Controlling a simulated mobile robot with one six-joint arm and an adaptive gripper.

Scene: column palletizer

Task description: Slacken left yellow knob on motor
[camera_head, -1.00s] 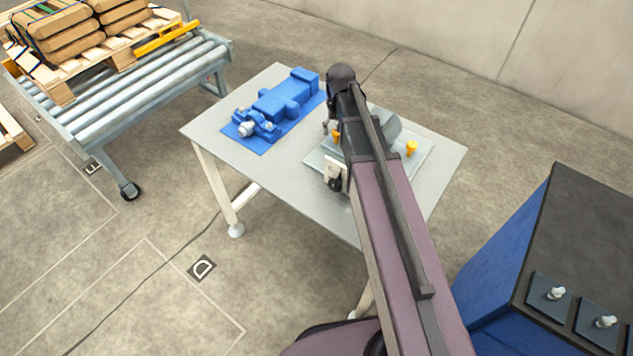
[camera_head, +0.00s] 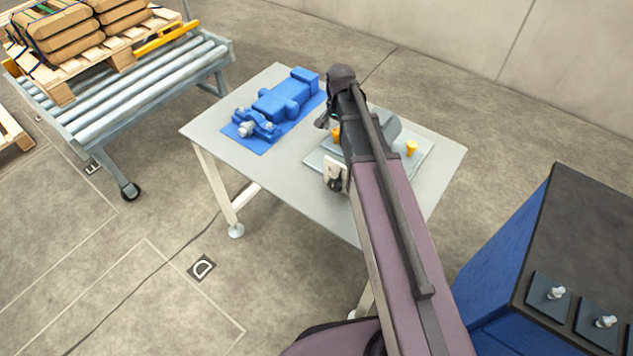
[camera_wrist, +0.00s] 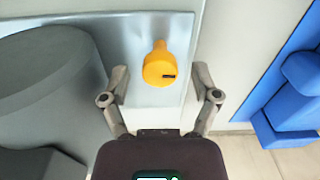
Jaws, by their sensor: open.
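The left yellow knob (camera_head: 337,135) stands on the motor's grey base plate (camera_head: 318,160), partly hidden by my arm in the head view. In the wrist view the yellow knob (camera_wrist: 159,66) has a small dark slot mark and lies between and just beyond my open fingertips. My gripper (camera_wrist: 160,82) is open and empty. It is hard to make out in the head view. The grey motor body (camera_wrist: 50,85) is at the left of the wrist view and mostly behind my arm in the head view. A second yellow knob (camera_head: 411,148) stands on the right of the plate.
A blue part (camera_head: 280,103) lies on a blue mat on the same table (camera_head: 285,180); it also shows at the right of the wrist view (camera_wrist: 290,100). A blue cabinet (camera_head: 500,270) stands at the right.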

